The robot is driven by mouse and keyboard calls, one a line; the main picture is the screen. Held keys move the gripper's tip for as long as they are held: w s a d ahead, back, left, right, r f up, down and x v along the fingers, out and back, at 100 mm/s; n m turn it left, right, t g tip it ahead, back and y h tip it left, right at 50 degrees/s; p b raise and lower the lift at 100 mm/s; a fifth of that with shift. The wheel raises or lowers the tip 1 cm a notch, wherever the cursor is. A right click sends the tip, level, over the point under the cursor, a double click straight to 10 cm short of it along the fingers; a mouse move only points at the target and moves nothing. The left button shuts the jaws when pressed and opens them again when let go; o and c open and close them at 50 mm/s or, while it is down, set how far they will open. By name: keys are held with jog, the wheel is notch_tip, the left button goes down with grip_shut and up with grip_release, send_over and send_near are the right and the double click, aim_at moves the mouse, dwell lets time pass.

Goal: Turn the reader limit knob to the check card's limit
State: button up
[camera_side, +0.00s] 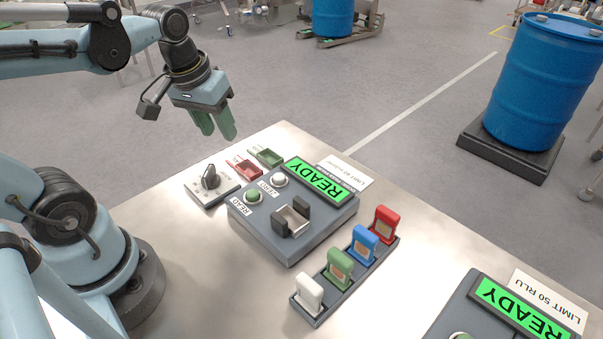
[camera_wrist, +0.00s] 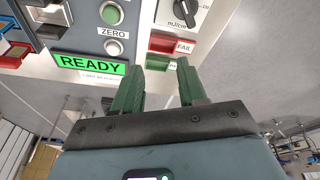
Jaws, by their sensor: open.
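The limit knob (camera_side: 210,178) is a dark pointer knob on a pale marked plate (camera_side: 200,192) at the reader's left. In the wrist view the knob (camera_wrist: 184,14) is cut by the top edge, with "mJ/cm" printed beside it. My gripper (camera_side: 217,132) has green fingers, open and empty, raised above and behind the knob, apart from it. The reader (camera_side: 270,226) shows a green READY screen (camera_side: 318,182). A white card (camera_side: 350,174) behind it starts with "LIMIT"; its value is too small to read.
A red FAIL tray (camera_side: 246,169) and a green tray (camera_side: 265,158) lie beside the knob plate. A rack (camera_side: 348,283) holds white, green, blue and red blocks. A second READY unit (camera_side: 463,309) has a card (camera_side: 548,299) reading "LIMIT 50 RLU". The front left tabletop is clear.

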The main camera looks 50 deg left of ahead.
aim_at(208, 171)
jog(key=s+a+n+g, duration=0.2)
jog(key=a+n+g, duration=0.1)
jog(key=a, duration=0.1)
jog(key=shift+h, duration=0.3)
jog(key=shift+s+d+f, duration=0.1)
jog(key=shift+d+f, duration=0.05)
jog(key=shift+f, duration=5.35)
grip_shut()
